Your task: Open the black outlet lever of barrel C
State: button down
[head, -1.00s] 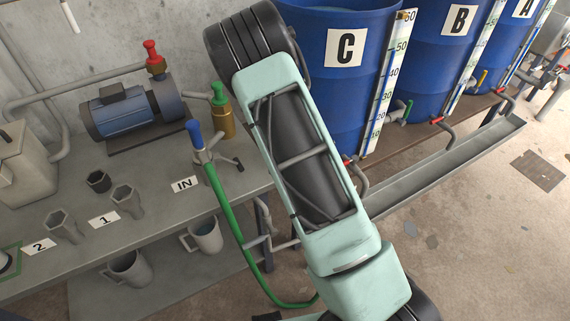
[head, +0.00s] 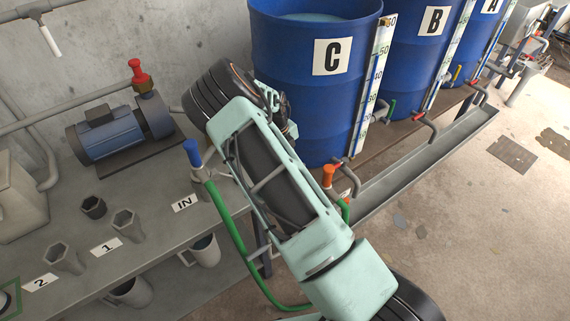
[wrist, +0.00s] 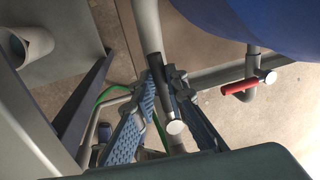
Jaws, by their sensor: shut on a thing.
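Barrel C (head: 318,110) is a large blue drum with a white C label, at the top middle of the head view. The black lever (wrist: 157,72) shows in the wrist view, on a grey pipe with a round silver end just below it. My gripper (wrist: 165,88) is shut on the black lever, one blue-grey ridged finger on each side. In the head view my arm hides the gripper and the black lever.
A red lever (wrist: 240,87) sits on a pipe right of my gripper, below a blue barrel wall. In the head view, an orange-red handle (head: 328,175) stands below barrel C, near the trough (head: 430,155). A green hose (head: 235,235) hangs by the bench (head: 150,225).

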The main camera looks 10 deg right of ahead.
jog(key=shift+w+d+m, duration=0.15)
jog(key=shift+d+m, duration=0.05)
jog(key=shift+m, duration=0.2)
jog(key=c, duration=1.9)
grip_release()
jog(key=shift+d, duration=0.1)
jog(key=shift+c, duration=0.2)
jog(key=shift+r, duration=0.1)
notch_tip(320, 180, up, 12)
jog(key=s+a, duration=0.1)
jog(key=a, duration=0.1)
